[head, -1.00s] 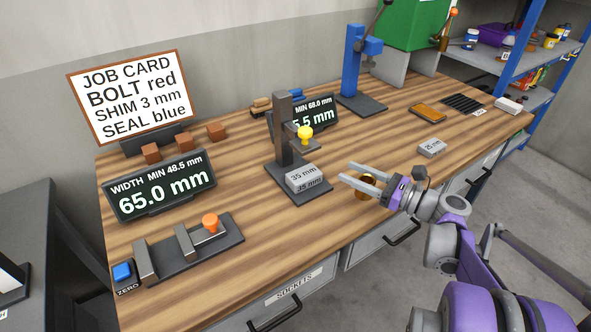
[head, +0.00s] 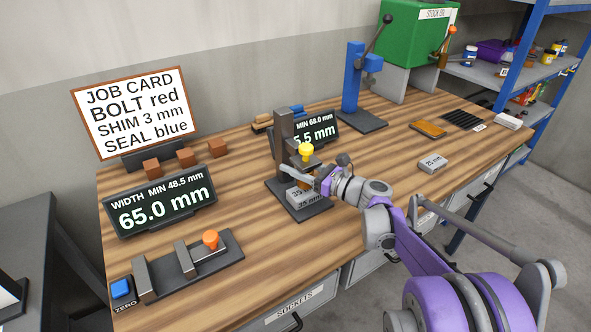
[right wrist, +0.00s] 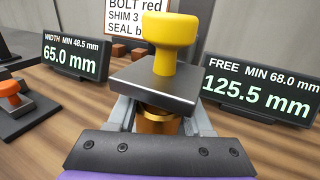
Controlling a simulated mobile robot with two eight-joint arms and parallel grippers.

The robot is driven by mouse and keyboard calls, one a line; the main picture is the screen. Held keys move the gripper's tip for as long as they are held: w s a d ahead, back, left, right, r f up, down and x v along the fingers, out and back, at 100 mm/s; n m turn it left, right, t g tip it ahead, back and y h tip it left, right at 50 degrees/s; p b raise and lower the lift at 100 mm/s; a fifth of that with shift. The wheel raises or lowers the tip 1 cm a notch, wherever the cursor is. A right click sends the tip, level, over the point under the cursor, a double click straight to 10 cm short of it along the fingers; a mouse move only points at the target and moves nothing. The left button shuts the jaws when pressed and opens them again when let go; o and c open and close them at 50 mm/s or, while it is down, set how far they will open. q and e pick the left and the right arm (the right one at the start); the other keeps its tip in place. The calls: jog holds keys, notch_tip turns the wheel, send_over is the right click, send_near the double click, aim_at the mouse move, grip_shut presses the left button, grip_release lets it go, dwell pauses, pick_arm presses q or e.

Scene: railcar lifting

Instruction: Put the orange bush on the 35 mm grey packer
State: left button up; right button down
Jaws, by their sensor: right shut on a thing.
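The orange bush (right wrist: 160,124) is a copper-coloured ring between the fingers of my right gripper (head: 300,177), which is shut on it. The 35 mm grey packer (head: 303,199) lies on the base of the dark gauge stand (head: 283,132). My right gripper is at the stand, just above the packer and below the yellow-knobbed plate (right wrist: 152,86). In the head view the gripper mostly hides the bush and covers part of the packer. I cannot tell whether the bush touches the packer. My left gripper is not in view.
The free-height display (right wrist: 261,92) reads 125.5 mm; the width display (head: 162,200) reads 65.0 mm. The width gauge with an orange knob (head: 210,240) is at front left. A 25 mm packer (head: 432,163) lies to the right. The bench front right of the stand is clear.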

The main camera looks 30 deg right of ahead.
jog(key=shift+f, duration=0.7)
jog(key=shift+f, duration=0.1)
jog(key=shift+c, duration=1.5)
grip_release()
jog(key=shift+f, duration=0.1)
jog(key=shift+r, duration=0.25)
jog(key=v, duration=1.2)
